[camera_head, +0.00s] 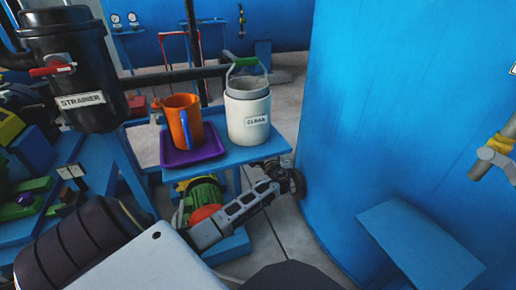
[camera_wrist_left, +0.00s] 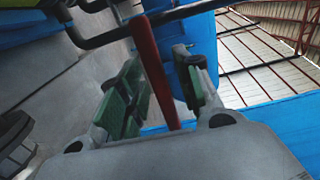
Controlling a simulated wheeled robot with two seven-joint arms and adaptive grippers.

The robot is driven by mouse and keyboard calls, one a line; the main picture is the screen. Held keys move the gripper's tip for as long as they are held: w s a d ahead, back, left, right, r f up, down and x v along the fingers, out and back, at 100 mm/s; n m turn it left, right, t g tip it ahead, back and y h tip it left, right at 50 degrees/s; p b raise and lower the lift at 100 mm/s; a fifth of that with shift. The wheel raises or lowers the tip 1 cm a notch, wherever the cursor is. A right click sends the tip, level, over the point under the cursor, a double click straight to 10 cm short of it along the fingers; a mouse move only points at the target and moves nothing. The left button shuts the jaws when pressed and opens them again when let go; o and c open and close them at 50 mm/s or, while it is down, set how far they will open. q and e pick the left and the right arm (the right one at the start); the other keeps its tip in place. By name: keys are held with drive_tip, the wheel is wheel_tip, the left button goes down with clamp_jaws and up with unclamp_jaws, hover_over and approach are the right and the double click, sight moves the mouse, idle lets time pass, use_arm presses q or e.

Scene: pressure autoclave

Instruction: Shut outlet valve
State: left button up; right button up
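In the left wrist view, a long red lever (camera_wrist_left: 154,70) runs lengthwise between the green-padded fingers of my left gripper (camera_wrist_left: 162,88). The fingers are spread, with a visible gap on the right side of the lever; contact on the left side is hard to judge. I cannot tell whether this lever is the outlet valve's handle. A short red handle (camera_head: 52,70) sits on the black strainer (camera_head: 75,75) at the upper left.
A large blue wall or vessel (camera_head: 400,100) fills the right. A dark pipe (camera_head: 170,76) runs behind the stand.

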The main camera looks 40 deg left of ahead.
drive_tip(key=shift+r, duration=0.1)
use_arm(q)
clamp_jaws()
use_arm(e)
drive_tip(key=shift+w, duration=0.1)
use_arm(q)
drive_tip(key=shift+d, duration=0.1)
